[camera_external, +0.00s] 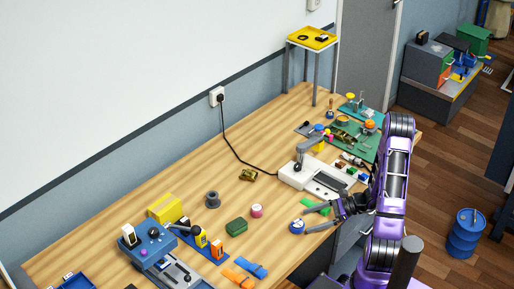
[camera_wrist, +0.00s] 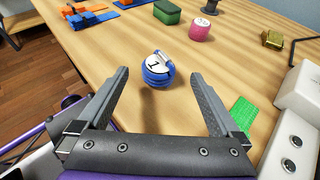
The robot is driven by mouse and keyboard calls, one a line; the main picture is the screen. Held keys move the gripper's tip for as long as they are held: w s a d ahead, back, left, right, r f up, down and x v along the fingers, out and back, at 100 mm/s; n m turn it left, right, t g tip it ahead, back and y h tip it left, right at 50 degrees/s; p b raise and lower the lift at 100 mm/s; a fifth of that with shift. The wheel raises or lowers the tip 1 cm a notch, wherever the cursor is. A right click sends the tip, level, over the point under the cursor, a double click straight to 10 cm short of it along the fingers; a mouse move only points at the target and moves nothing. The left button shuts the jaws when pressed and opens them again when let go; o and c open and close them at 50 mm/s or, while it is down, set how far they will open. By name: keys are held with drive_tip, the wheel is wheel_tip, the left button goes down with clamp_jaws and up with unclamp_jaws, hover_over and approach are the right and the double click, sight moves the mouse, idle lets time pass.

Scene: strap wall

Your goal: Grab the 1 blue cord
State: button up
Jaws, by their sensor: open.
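The blue cord is a small round coil with a white top marked "1" (camera_wrist: 157,72). It stands on the wooden table in the wrist view, ahead of my gripper (camera_wrist: 157,92) and roughly midway between its two fingers. The fingers are wide apart and empty, and the coil is beyond or near their tips, not visibly touched. In the external view the blue cord (camera_external: 297,227) is near the table's front edge, with my gripper (camera_external: 318,219) just to its right.
A pink "50" cylinder (camera_wrist: 201,27) and a green block (camera_wrist: 167,12) stand behind the cord. A green piece (camera_wrist: 243,113) and a white device (camera_wrist: 297,95) are close on the right. The table's front edge is near. Bare wood surrounds the cord.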

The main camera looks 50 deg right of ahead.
sight(299, 223)
drive_tip(key=shift+x, duration=2.8)
drive_tip(key=shift+a+r, duration=0.1)
drive_tip(key=shift+r, duration=0.05)
drive_tip(key=shift+c, duration=0.3)
drive_tip(key=c, duration=1.4)
